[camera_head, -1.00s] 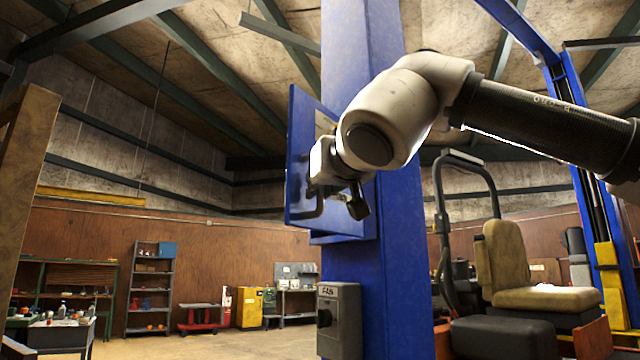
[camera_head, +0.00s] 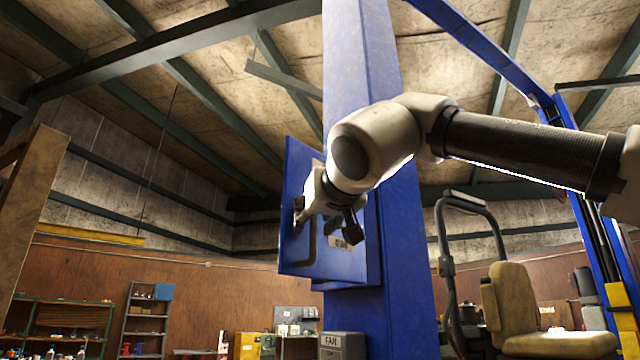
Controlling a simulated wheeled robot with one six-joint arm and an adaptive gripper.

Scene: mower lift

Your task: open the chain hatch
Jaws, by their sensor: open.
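The blue chain hatch (camera_head: 296,262) stands ajar on the blue lift column (camera_head: 378,290), its free edge swung out to the left. A dark bar handle (camera_head: 312,246) is on the hatch's face. My gripper (camera_head: 326,230) is open in front of the hatch, with one finger beside the upper part of the handle and the other to the right. Whether a finger touches the handle or hatch, I cannot tell. A small label (camera_head: 345,241), partly hidden by my gripper, shows behind the fingers.
A grey box marked FAN (camera_head: 341,345) is on the column below the hatch. A ride-on mower with a tan seat (camera_head: 512,305) stands at right, near another blue post (camera_head: 585,240). Shelves (camera_head: 140,315) line the far wall. The air left of the hatch is clear.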

